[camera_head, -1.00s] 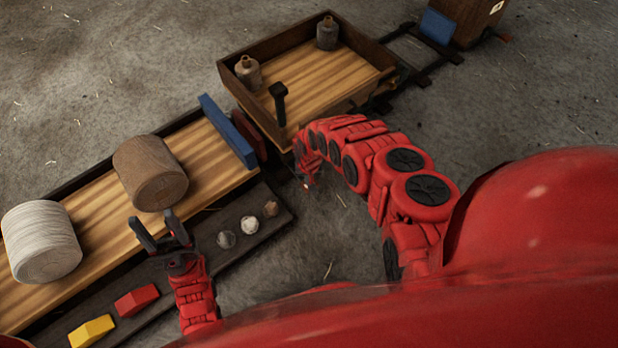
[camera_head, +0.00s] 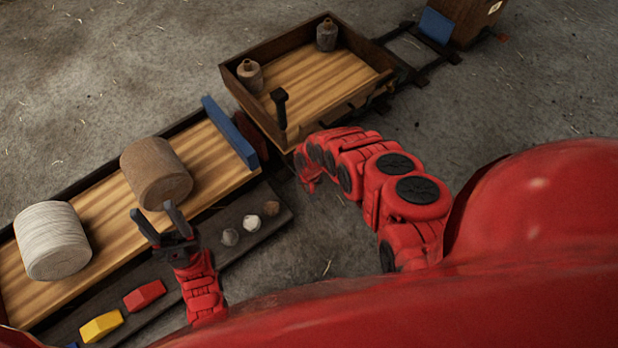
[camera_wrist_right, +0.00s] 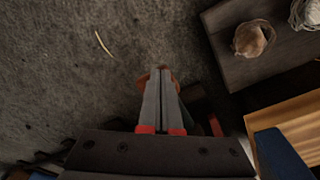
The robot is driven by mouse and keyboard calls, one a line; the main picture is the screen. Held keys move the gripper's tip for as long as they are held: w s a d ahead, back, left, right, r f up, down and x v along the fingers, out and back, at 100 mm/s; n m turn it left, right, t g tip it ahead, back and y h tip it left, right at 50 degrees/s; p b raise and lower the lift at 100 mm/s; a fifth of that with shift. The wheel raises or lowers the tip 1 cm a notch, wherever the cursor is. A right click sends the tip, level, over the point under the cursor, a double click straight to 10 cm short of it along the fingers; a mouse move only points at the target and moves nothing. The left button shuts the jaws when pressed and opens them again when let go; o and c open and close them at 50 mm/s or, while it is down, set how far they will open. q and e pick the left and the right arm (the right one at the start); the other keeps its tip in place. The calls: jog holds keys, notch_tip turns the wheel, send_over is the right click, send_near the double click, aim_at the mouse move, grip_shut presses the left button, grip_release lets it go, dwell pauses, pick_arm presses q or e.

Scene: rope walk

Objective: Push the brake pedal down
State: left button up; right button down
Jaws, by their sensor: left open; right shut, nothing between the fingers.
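In the right wrist view, my right gripper (camera_wrist_right: 163,78) is shut and empty, its two grey fingers side by side. A small orange-red piece (camera_wrist_right: 143,80) shows behind the fingertips, mostly covered by them. It may be the brake pedal, but I cannot tell for sure, nor whether the fingers touch it. In the head view the right arm reaches down beside the near corner of the wooden cart (camera_head: 340,108), and its fingers are not clear. My left gripper (camera_head: 155,214) is open and empty, in front of the brown spool.
The brown spool (camera_head: 157,172) and white rope coil (camera_head: 52,242) lie on the wooden bed, with a blue board (camera_head: 229,133) at its end. A dark shelf (camera_head: 212,262) holds red and yellow blocks and small lumps. A black post (camera_head: 281,107) stands at the cart. Floor to the right is open.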

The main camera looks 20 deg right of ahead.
notch_tip(320, 180, up, 17)
jog(key=s+p, duration=0.1)
jog(key=p, duration=1.1)
jog(key=shift+s+a, duration=0.25)
jog(key=shift+s, duration=0.1)
